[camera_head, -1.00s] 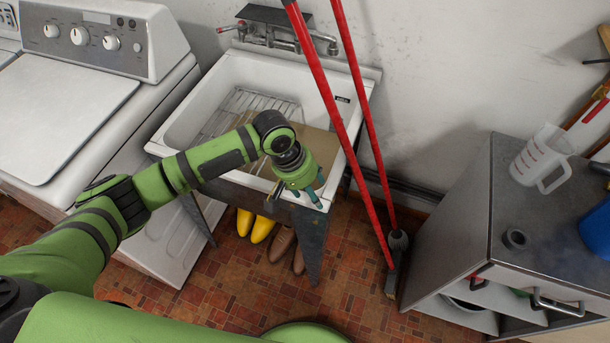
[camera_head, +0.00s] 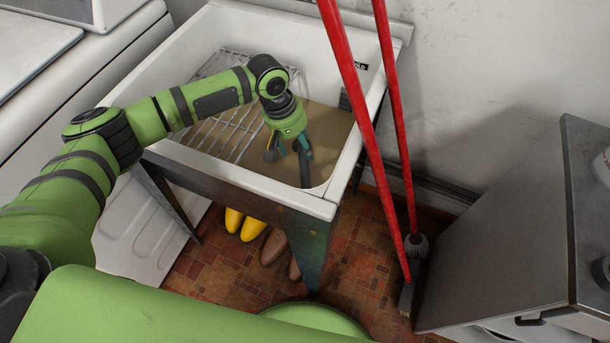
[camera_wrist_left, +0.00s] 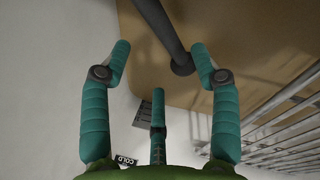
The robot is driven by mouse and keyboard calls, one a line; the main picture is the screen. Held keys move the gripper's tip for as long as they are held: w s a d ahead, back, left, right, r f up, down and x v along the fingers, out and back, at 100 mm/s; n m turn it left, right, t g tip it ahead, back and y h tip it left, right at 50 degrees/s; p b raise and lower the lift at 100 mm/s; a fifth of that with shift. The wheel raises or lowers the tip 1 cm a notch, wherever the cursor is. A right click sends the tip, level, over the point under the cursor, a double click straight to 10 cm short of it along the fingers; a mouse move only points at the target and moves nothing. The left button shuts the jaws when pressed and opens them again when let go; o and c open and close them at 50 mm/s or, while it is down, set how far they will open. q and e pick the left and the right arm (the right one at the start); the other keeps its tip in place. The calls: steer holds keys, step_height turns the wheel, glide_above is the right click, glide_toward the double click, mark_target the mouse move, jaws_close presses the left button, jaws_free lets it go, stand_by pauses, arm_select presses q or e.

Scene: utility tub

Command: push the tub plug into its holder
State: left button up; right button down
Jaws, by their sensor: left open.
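The white utility tub (camera_head: 240,181) stands against the wall, with a brown, flat bottom area (camera_head: 335,120). A dark upright tube (camera_head: 305,170), perhaps the plug, stands in it near the front right corner. My left gripper (camera_head: 288,154) is inside the tub, pointing down, its teal fingers spread beside the tube. In the left wrist view the tube (camera_wrist_left: 162,30) passes between the spread fingertips (camera_wrist_left: 160,50), and its round foot meets the brown area. I cannot see fingers closed on it. A grey ridged piece (camera_wrist_left: 143,114) on the tub wall, possibly the holder, shows near the COLD label.
A wire rack (camera_head: 222,125) lies in the tub's left part. Red poles (camera_head: 362,110) lean close to the tub's right side. A grey cabinet (camera_head: 500,220) stands at right. Yellow (camera_head: 243,225) and brown shoes (camera_head: 275,245) are on the floor under the tub.

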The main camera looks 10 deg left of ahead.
mark_target(305, 162)
arm_select(q)
steer(key=b+x, duration=0.1)
steer(key=x, duration=0.5)
steer(key=shift+f, duration=0.35)
steer(key=shift+w+d+f, duration=0.1)
steer(key=shift+f, duration=0.5)
jaws_close()
arm_select(e)
steer(key=w, duration=0.1)
steer(key=w+f, duration=0.1)
steer(key=w, duration=0.1)
steer(key=shift+a+f+t, duration=0.1)
steer(key=shift+f+t, duration=0.05)
steer(key=shift+t, duration=0.25)
